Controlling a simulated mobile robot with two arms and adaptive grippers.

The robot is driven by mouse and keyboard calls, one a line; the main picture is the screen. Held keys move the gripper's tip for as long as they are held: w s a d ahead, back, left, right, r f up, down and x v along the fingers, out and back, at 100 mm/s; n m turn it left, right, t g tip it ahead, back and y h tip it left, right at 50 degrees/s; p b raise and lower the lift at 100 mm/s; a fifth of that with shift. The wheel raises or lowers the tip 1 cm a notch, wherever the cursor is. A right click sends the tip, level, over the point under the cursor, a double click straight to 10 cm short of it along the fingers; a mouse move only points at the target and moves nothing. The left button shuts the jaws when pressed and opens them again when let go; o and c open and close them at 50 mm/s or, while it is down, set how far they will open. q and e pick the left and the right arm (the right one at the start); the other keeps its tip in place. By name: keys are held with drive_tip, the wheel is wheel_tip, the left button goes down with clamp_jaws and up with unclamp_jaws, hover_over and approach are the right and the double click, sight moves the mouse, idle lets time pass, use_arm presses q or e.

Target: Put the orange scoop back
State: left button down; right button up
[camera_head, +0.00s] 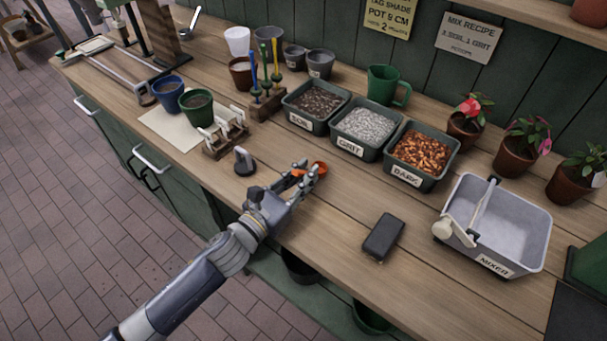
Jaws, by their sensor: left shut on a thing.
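The orange scoop (320,167) is in my left gripper (308,172), low over the wooden bench in front of the grit tub. The fingers are closed on it and hide part of it. I cannot tell whether it touches the bench. A wooden block (265,105) holding upright blue and yellow tools (276,58) stands farther back, left of the soil tub. My right gripper is not in view.
Tubs of soil (300,122), grit (347,146) and bark (405,174) stand behind the gripper. A dark knob-topped object (244,163) is left of it. A black phone-like slab (384,238) and the mixer tray (483,262) are right.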

use_arm(q)
drive_tip(key=shift+f, duration=0.2)
drive_tip(key=c, duration=1.6)
unclamp_jaws()
drive_tip(key=shift+o, duration=0.2)
drive_tip(key=shift+r, duration=0.1)
drive_tip(key=shift+r, duration=0.15)
drive_tip(key=b+v, duration=0.2)
drive_tip(key=v, duration=0.8)
drive_tip(key=shift+v, duration=1.05)
